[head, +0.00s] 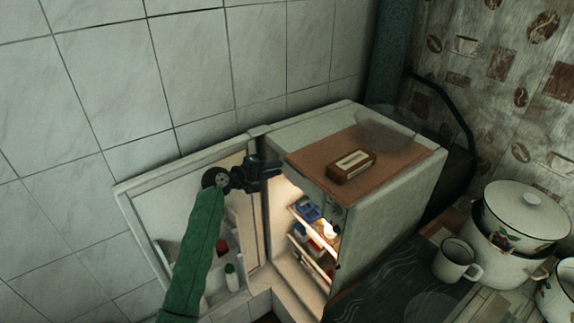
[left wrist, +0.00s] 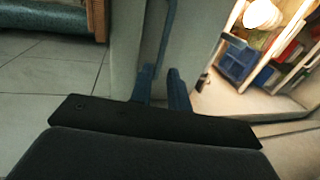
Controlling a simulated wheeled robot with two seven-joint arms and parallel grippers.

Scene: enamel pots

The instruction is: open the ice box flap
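The small white refrigerator (head: 390,215) stands open, its door (head: 165,215) swung out to the left. I cannot make out the ice box flap clearly; the upper compartment is partly hidden behind my left gripper (head: 268,169). That gripper is at the upper left of the opening, just below the top's front edge. In the left wrist view its two fingertips (left wrist: 161,88) stand a little apart in front of a pale panel (left wrist: 195,45). I cannot tell whether they touch or hold anything. My right gripper is out of view.
A brown and cream box (head: 351,167) lies on the refrigerator's brown top (head: 405,152). Lit shelves (head: 312,240) hold several items. A lidded pot (head: 520,212) and a mug (head: 456,260) stand at right. A tiled wall (head: 190,70) is behind.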

